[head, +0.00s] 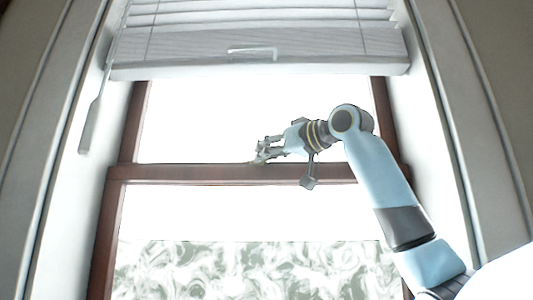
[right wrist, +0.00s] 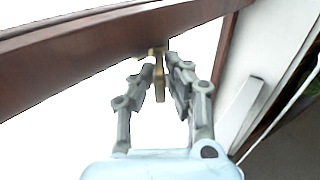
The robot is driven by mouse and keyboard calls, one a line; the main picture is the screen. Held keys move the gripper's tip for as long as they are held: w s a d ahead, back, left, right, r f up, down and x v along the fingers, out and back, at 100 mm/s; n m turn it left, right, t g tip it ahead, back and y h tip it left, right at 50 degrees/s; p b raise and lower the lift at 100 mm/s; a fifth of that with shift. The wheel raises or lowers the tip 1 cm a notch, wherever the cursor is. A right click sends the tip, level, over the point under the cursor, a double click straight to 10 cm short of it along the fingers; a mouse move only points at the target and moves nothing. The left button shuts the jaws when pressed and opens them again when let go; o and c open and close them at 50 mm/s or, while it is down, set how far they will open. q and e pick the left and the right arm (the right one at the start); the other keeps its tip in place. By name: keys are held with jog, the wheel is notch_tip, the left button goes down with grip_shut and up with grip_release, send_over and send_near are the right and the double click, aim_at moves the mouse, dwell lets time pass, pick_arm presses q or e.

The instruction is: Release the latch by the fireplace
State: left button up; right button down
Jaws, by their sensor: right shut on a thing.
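A small brass latch (right wrist: 158,80) shows in the right wrist view on the underside of the brown window rail (right wrist: 105,38). My right gripper (right wrist: 157,62) is shut on the latch, with its grey fingers on either side of it. In the head view my right gripper (head: 262,153) is at the middle of the window's brown cross rail (head: 190,174), reaching in from the right. The latch is too small or hidden to make out there. My left gripper is not in view.
A white blind (head: 190,50) with a pull handle (head: 252,52) hangs above the rail. A pale wand (head: 92,122) hangs at the left of the window. White side walls frame the recess. The lower pane has a swirled pattern (head: 200,272).

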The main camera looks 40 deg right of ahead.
jog(key=shift+a+r+m+h+p, duration=0.2)
jog(key=shift+m+h+p, duration=0.2)
jog(key=shift+h+p, duration=0.3)
jog(key=shift+w+a+f+m+g+h+p, duration=0.1)
jog(key=shift+a+m+g+h+p, duration=0.4)
jog(key=shift+m+h+p, duration=1.3)
jog(key=shift+w+a+m+g+h+p, duration=0.15)
jog(key=shift+a+m+g+h+p, duration=0.6)
jog(key=shift+h, duration=1.65)
jog(key=shift+w+a+f+m+g+h+p, duration=0.1)
jog(key=shift+a+m+g+h+p, duration=0.15)
jog(key=shift+m+h+p, duration=1.65)
jog(key=shift+h+b, duration=0.3)
jog(key=c, duration=1.4)
grip_release()
jog(key=shift+w, duration=0.1)
